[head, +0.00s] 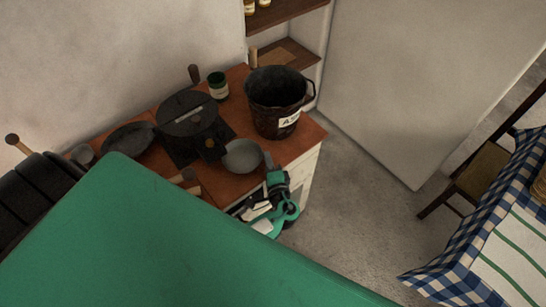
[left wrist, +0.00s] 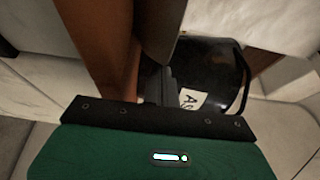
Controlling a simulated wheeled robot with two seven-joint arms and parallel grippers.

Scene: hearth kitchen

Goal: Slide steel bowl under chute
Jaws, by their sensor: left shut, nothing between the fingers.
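The steel bowl (head: 242,156) is grey and round and sits upright on the wooden counter near its front edge. My left gripper (head: 277,180) is shut and empty, at the bowl's right side by the front edge; I cannot tell if it touches the bowl. In the left wrist view its dark fingers (left wrist: 158,84) are close together. A dark round mill-like device (head: 188,113) stands behind and left of the bowl, with a knob on its front. A chute cannot be clearly made out. My right gripper is out of view.
A black bucket (head: 275,103) with a white label stands behind the bowl, also in the left wrist view (left wrist: 212,65). A jar (head: 218,86) and a dark pan (head: 127,139) are on the counter. A checked-cloth table (head: 457,262) is at right; floor between is clear.

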